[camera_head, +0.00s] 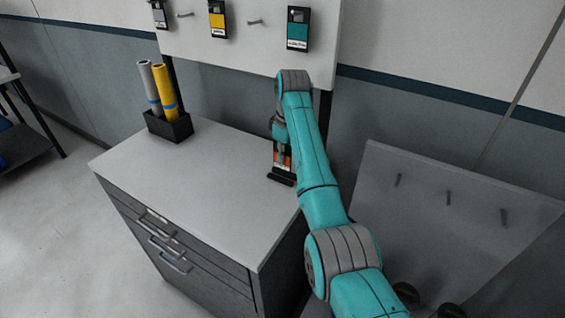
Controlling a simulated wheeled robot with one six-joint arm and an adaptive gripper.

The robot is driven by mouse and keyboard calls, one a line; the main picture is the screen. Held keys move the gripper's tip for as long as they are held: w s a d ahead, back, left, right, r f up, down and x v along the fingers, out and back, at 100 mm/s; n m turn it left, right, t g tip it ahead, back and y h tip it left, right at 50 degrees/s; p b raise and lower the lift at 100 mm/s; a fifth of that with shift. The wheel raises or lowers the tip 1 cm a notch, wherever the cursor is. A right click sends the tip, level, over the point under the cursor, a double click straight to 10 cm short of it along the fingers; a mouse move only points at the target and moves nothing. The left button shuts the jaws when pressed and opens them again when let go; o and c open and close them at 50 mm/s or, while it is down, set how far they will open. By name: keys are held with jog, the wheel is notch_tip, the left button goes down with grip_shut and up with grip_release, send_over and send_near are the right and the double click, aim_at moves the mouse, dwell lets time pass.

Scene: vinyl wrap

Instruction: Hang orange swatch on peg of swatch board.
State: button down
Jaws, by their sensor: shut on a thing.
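The orange swatch (289,162) is upright at the back right of the cabinet top, mostly hidden by my arm. Its lower part shows just above a small black stand (281,178); I cannot tell whether it still rests in it. My gripper (282,153) is shut on the swatch from above, its fingers partly hidden. The white swatch board (235,55) stands behind the cabinet. A grey swatch (159,14), a yellow swatch (218,20) and a teal swatch (298,30) hang on it. Bare pegs show between them, a left peg (184,15) and a right peg (255,22).
A black holder (170,128) with a grey roll (149,85) and a yellow roll (164,88) stands at the cabinet's back left. The middle of the cabinet top (205,185) is clear. A tilted grey panel (430,230) with dark pegs is at the right.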

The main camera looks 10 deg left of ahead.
aim_at(282, 170)
jog(key=shift+f, duration=1.35)
jog(key=shift+f, duration=0.2)
jog(key=c, duration=1.3)
grip_release()
